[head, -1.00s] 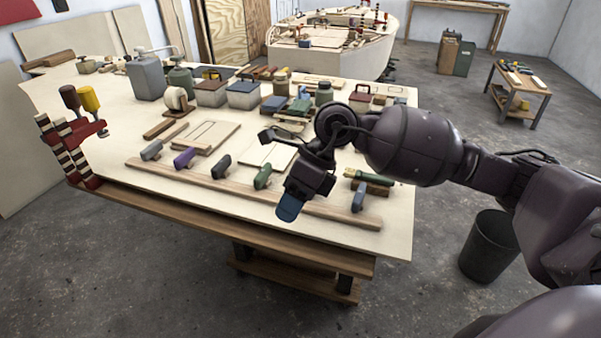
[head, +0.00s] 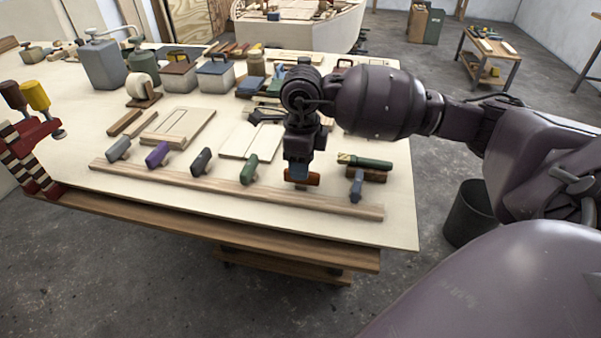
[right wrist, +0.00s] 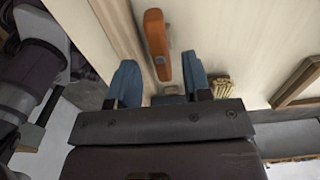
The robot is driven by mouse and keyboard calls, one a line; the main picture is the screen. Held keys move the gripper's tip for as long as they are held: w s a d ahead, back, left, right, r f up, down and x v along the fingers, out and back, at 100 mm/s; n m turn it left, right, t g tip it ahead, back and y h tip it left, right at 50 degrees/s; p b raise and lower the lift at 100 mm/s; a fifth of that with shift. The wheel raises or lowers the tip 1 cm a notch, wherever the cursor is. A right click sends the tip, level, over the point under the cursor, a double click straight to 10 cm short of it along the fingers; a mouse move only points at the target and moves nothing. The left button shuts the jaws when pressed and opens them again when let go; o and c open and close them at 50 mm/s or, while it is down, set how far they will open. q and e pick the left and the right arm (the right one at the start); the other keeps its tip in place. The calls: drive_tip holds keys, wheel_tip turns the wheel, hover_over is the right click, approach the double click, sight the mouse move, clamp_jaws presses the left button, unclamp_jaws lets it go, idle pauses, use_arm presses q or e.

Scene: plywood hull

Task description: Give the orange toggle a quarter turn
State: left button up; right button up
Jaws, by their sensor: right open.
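The orange toggle (head: 312,179) sits on the wooden rail at the front of the table, in a row with several toggles of other colours. In the head view my right gripper (head: 300,174) points down over it and hides part of it. In the right wrist view the orange toggle (right wrist: 156,42) is a long handle, running nearly up and down the picture. The two blue fingers of my right gripper (right wrist: 160,76) are apart, one on each side of the toggle's line, with the right finger closer to it. I cannot tell whether either touches. My left gripper is out of view.
The rail (head: 220,186) also bears a green toggle (head: 249,168) to the left and a blue-grey toggle (head: 356,186) to the right. A green-handled brush (head: 368,161) lies behind on the right. Pale boards (head: 250,140) lie behind the rail.

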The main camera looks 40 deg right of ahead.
drive_tip(key=shift+f, duration=1.6)
drive_tip(key=shift+c, duration=0.4)
